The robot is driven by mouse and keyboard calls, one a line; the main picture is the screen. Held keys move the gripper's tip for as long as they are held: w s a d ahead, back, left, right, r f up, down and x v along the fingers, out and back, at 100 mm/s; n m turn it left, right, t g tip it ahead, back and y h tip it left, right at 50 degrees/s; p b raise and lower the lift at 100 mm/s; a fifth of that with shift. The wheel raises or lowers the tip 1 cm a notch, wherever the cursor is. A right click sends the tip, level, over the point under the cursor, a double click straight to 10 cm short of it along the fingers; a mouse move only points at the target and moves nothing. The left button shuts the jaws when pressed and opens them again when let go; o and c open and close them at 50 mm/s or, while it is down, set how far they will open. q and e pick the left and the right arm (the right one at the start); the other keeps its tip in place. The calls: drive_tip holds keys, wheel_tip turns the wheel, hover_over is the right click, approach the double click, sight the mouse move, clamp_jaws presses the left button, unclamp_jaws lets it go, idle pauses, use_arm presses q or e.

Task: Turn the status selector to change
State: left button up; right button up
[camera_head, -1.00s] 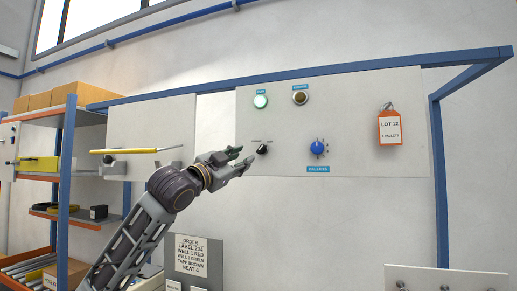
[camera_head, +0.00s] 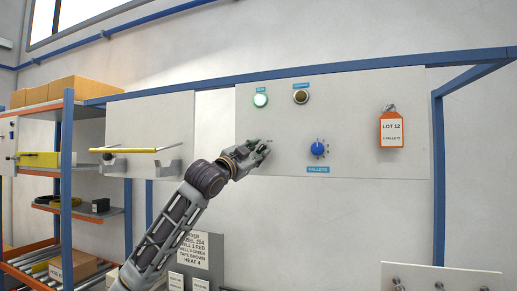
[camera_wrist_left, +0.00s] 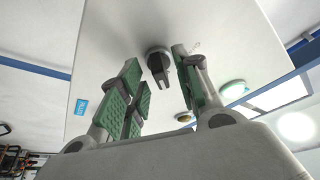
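The black status selector (camera_wrist_left: 160,65) shows in the left wrist view as a round base with a bar handle on the pale panel. It lies between the two green-padded fingers of my left gripper (camera_wrist_left: 158,82), which are open with visible gaps on both sides. In the head view my left gripper (camera_head: 258,149) is at the panel's lower left and hides the selector. The panel (camera_head: 350,100) also carries a lit green lamp (camera_head: 260,100). I cannot read the selector's position marks. My right gripper is not in view.
A dark lamp (camera_head: 300,97) and a blue knob (camera_head: 318,149) above a blue label (camera_head: 318,170) are on the panel. An orange lot tag (camera_head: 391,128) hangs at right. A yellow bar (camera_head: 137,150) projects at left, beside shelves with boxes.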

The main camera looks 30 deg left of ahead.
use_arm(q)
drive_tip(key=shift+w+r, duration=0.15)
drive_tip(key=shift+w, duration=0.35)
clamp_jaws()
